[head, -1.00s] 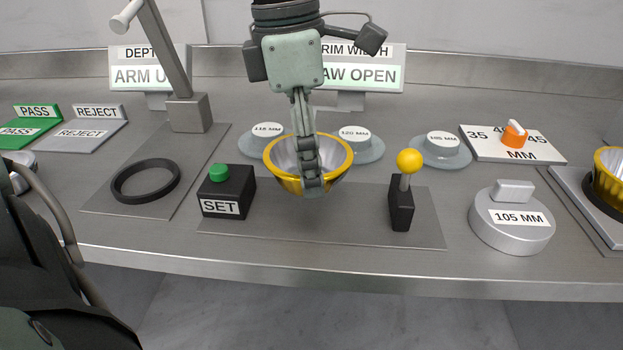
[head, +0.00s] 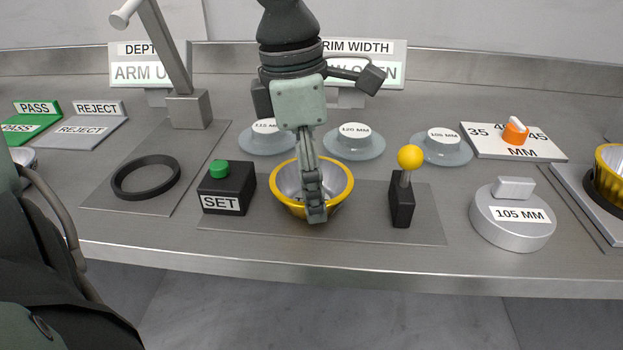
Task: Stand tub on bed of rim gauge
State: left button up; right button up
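The tub (head: 341,197), a gold bowl with a silvery inside, is upright over the grey bed (head: 368,228) of the rim gauge, between the SET box (head: 227,189) and the yellow-knobbed lever (head: 403,187). No gap shows under it, but its underside is hidden, so I cannot be sure that it touches. My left gripper (head: 314,205) points down, seen edge-on, with its fingers closed across the tub's near wall. The RIM WIDTH sign (head: 372,48) shows behind, its lower line partly covered by my wrist. My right gripper is out of view.
Labelled discs (head: 354,148) stand close behind the bed. A 105 MM weight (head: 512,222) and another gold tub (head: 610,172) are at right. The depth stand (head: 188,108) with a black ring (head: 146,190) is at left. My arm covers the lower left.

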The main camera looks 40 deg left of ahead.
pick_arm(q)
jog(key=shift+o, duration=1.1)
jog(key=o, duration=0.5)
jog(key=shift+c, duration=0.2)
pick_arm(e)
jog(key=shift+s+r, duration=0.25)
pick_arm(q)
jog(key=shift+r, duration=0.15)
jog(key=shift+r+p, duration=0.25)
jog(key=shift+p, duration=0.15)
notch_tip(320, 180, up, 12)
jog(key=a, duration=0.1)
jog(key=shift+s+f, duration=0.25)
jog(key=shift+s, duration=0.2)
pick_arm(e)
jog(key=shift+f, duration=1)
